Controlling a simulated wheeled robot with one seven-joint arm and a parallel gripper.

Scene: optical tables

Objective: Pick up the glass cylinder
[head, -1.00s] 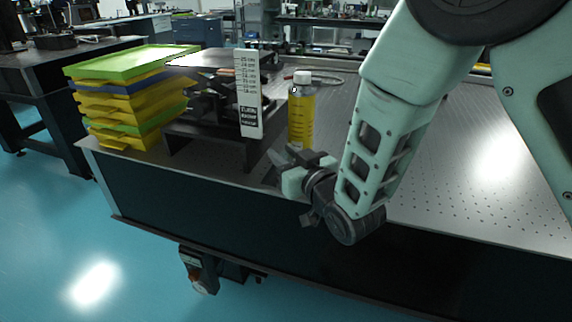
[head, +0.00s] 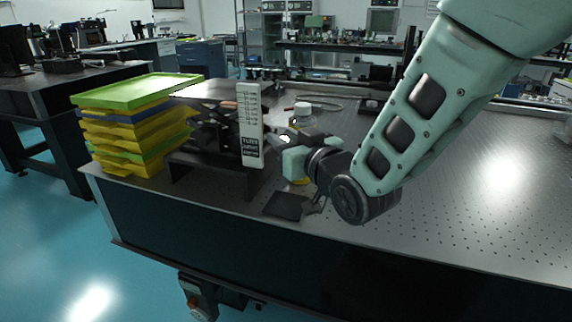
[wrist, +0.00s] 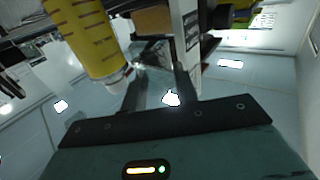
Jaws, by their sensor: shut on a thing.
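My gripper (head: 284,143) is above the front edge of the optical table, left of my forearm. In the wrist view its two dark fingers (wrist: 160,72) stand a little apart, closed on a clear, faint glass cylinder (wrist: 155,85). In the head view only a bright glint of the glass cylinder (head: 284,138) shows at the fingers. Its outline is hard to make out and its ends cannot be told.
A yellow bottle with a white cap (head: 303,106) stands just behind my gripper; it also shows in the wrist view (wrist: 85,38). A white scale board (head: 250,125) stands close left. Stacked trays (head: 135,120) lie further left. A dark flat plate (head: 287,206) lies below. Table right is clear.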

